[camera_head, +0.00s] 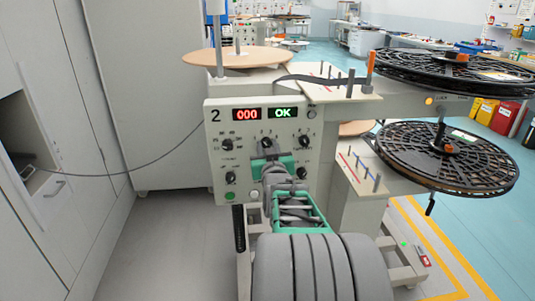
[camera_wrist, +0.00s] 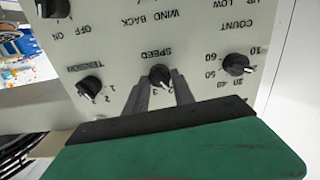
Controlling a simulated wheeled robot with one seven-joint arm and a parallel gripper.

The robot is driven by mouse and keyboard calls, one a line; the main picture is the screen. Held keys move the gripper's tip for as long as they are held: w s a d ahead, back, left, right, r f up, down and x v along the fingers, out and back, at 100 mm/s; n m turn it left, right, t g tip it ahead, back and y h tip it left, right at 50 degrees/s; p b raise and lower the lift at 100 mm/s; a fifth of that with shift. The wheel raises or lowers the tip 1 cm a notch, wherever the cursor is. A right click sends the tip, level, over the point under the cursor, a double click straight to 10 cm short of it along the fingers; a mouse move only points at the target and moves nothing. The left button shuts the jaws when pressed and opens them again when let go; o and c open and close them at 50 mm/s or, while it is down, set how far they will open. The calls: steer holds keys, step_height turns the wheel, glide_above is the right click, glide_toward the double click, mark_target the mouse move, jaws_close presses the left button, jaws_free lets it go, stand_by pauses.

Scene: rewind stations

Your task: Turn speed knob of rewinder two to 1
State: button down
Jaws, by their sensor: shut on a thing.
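The rewinder's control panel (camera_head: 217,157) bears a "2" at its top left. The speed knob (camera_head: 267,142), small and black, is at the middle of its upper knob row. In the wrist view, where the panel is upside down, the speed knob (camera_wrist: 160,75) sits under the label SPEED. My gripper (camera_wrist: 162,82) has its two grey fingers on either side of this knob and is shut on it. The knob's white pointer aims toward the lower side of that view; the digits around it are partly hidden and I cannot tell its exact setting.
The count knob (camera_wrist: 236,64) and tension knob (camera_wrist: 90,86) flank the speed knob closely. Displays read 000 (camera_head: 247,114) and OK (camera_head: 283,113). Black reels (camera_head: 447,158) stand at the right, and a grey cabinet (camera_head: 137,95) stands at the left.

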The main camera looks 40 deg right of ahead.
steer(key=n+b, duration=0.7)
steer(key=b, duration=0.1)
steer(key=shift+f, duration=0.1)
stand_by(0.5)
steer(key=c, duration=1.1)
jaws_free()
steer(key=shift+o, duration=0.2)
steer(key=v, duration=0.7)
steer(key=shift+s+a, duration=0.3)
